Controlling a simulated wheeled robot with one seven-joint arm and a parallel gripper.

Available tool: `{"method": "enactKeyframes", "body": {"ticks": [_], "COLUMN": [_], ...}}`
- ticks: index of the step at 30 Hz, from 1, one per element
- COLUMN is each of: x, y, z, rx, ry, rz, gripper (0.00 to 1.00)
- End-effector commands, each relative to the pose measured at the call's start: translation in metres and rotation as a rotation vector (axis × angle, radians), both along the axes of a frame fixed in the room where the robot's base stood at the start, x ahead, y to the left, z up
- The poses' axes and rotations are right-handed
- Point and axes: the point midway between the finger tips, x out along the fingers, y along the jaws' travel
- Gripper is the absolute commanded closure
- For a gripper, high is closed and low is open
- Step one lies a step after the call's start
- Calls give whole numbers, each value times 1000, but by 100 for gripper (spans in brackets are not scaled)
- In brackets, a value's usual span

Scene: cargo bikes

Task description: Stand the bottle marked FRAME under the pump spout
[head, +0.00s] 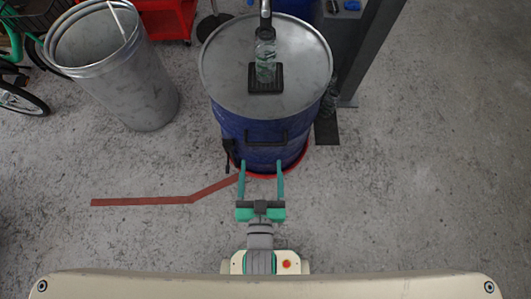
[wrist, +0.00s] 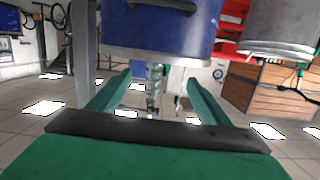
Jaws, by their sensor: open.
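A clear, greenish bottle (head: 265,66) stands on a black square pad (head: 265,88) on the drum lid, directly below the dark pump spout (head: 265,31). Any marking on it is too small to read, so I cannot tell whether it says FRAME. In the wrist view, which looks upside down, the bottle (wrist: 153,75) shows between the fingers. My gripper (head: 262,167) is open and empty, in front of the drum's near side and apart from the bottle.
The blue drum (head: 240,128) has a grey lid (head: 225,72) and a black handle. A grey metal bin (head: 133,88) stands to its left, a post (head: 372,48) to its right. A red strip (head: 145,201) lies on the floor. Floor at right is clear.

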Motion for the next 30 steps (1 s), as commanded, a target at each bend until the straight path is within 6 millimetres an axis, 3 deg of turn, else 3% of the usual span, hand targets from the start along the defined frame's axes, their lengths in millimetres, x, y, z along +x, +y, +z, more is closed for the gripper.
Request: {"method": "enactKeyframes", "body": {"ticks": [1, 6, 12, 18, 30], "x": [-21, -76, -116, -128, -127], "y": [-1, -6, -11, -13, -13], "z": [-3, 1, 10, 15, 14], "rx": [-1, -4, -12, -16, -16], "ry": [19, 50, 71, 75, 74], "rz": [1, 3, 2, 2, 2], "gripper": [29, 29, 29, 29, 29]}}
